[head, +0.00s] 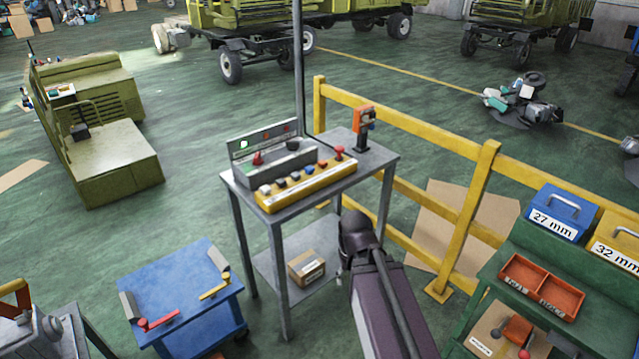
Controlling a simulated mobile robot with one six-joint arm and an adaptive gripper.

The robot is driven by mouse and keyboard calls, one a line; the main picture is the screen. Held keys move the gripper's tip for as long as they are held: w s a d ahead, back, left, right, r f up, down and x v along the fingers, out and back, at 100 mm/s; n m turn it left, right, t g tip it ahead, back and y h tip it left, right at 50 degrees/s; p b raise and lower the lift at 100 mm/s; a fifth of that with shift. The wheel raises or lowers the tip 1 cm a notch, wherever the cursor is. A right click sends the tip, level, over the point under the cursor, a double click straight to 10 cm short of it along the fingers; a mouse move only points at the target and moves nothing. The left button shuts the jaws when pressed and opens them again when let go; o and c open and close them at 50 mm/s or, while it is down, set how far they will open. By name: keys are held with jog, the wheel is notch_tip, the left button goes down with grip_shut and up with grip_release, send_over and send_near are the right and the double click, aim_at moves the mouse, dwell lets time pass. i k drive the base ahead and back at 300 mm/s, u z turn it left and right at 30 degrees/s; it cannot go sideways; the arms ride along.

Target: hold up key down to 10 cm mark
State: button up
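A yellow control box (307,186) with a row of coloured buttons lies along the front of a grey metal table (375,164). Behind it is a grey console (275,163) with a red lever knob and an upright panel carrying small lights. A red knob (339,150) stands at the box's right end. I cannot tell which button is the up key, and no 10 cm mark is readable. Part of my arm (385,300) shows at the bottom, below and right of the table, apart from the buttons. My gripper cannot be made out in this view.
An orange handheld tool (363,119) stands at the table's back right. A pole (299,70) rises behind the console. A yellow railing (484,185) runs along the right. A blue cart (185,285) stands front left, a green bench (490,285) front right. A carton (306,268) sits on the lower shelf.

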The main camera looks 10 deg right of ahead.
aim_at(265, 190)
jog(key=u, duration=0.15)
jog(key=i, duration=0.95)
jog(key=z, duration=0.1)
